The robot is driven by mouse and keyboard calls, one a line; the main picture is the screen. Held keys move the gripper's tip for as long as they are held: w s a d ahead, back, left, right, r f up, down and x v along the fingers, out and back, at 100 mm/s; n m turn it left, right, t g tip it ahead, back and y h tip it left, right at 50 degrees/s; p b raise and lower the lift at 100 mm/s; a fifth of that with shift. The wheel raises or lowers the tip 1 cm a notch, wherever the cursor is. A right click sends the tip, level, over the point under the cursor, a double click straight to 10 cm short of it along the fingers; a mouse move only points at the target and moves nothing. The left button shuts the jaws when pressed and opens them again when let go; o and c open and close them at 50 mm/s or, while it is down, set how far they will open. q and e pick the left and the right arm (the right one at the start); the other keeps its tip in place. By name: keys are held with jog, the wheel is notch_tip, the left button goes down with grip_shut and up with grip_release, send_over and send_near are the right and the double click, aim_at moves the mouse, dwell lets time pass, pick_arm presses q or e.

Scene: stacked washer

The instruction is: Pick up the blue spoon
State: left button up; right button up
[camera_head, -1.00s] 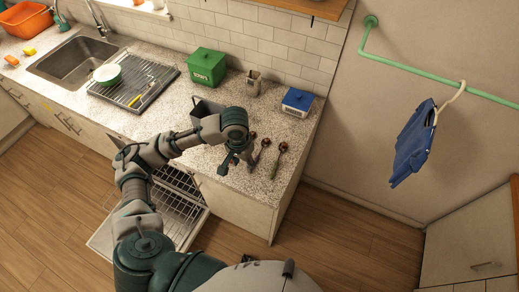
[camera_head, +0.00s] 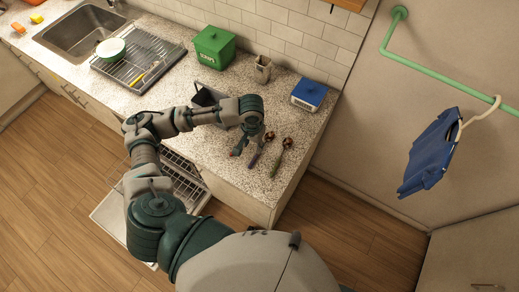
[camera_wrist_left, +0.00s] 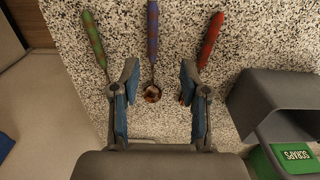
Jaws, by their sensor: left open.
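Three spoons lie side by side on the speckled counter. In the left wrist view the blue spoon (camera_wrist_left: 152,38) is the middle one, with a blue-purple handle and a dark brown bowl. A green-and-red handled spoon (camera_wrist_left: 93,38) lies to its left and a red handled spoon (camera_wrist_left: 210,38) to its right. My left gripper (camera_wrist_left: 159,76) is open and empty, its fingers on either side of the blue spoon's bowl end. In the head view my left gripper (camera_head: 250,143) hangs over the spoons, partly hiding them. The blue spoon (camera_head: 255,158) shows beside it. My right gripper is out of view.
A dark grey open container (camera_head: 205,97) stands close to my left gripper. A dish rack (camera_head: 130,72) is left. The counter's right end is mostly clear.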

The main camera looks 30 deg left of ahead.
aim_at(256, 157)
pick_arm(q)
jog(key=shift+w+d+f, duration=0.1)
jog(key=shift+d+f, duration=0.1)
jog(key=shift+f, duration=0.45)
jog(key=shift+w+d+f, duration=0.1)
jog(key=shift+d+f, duration=0.1)
jog(key=shift+f, duration=0.4)
jog(key=f, duration=0.4)
jog(key=shift+s+d+f, duration=0.15)
jog(key=shift+s+f, duration=0.1)
jog(key=shift+s, duration=0.15)
jog(key=shift+w+a+f, duration=0.1)
jog(key=shift+a+f, duration=0.1)
jog(key=shift+f, duration=0.05)
jog(key=shift+d+r, duration=0.1)
jog(key=shift+d, duration=0.15)
grip_shut()
